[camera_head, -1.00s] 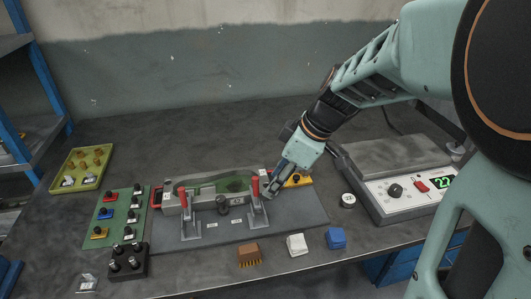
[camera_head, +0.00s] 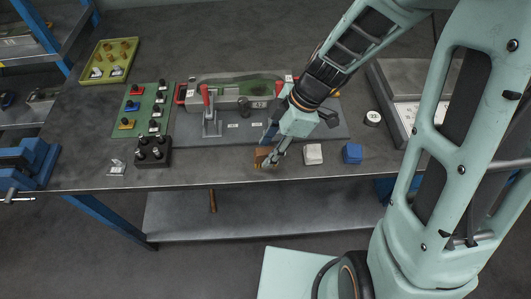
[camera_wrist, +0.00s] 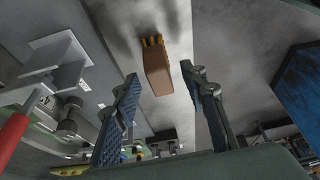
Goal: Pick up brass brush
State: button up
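The brass brush (camera_head: 262,155) is a small brown block with yellow bristles, lying near the front edge of the table. My gripper (camera_head: 271,150) is over it in the head view and partly covers it. In the wrist view the brush (camera_wrist: 157,72) shows beyond and between the two blue-padded fingers of my gripper (camera_wrist: 160,80). The fingers are spread apart, with visible gaps on both sides of the brush. The gripper is open and empty.
A white block (camera_head: 313,154) and a blue block (camera_head: 352,153) stand right of the brush. Behind is the mould fixture (camera_head: 235,92) with a red-handled clamp (camera_head: 207,105). A black holder (camera_head: 152,153) stands to the left. The table's front edge is close.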

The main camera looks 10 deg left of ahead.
aim_at(269, 150)
jog(key=shift+x, duration=1.75)
jog(key=shift+w+d, duration=0.1)
jog(key=shift+d, duration=0.05)
jog(key=shift+c, duration=0.4)
grip_shut()
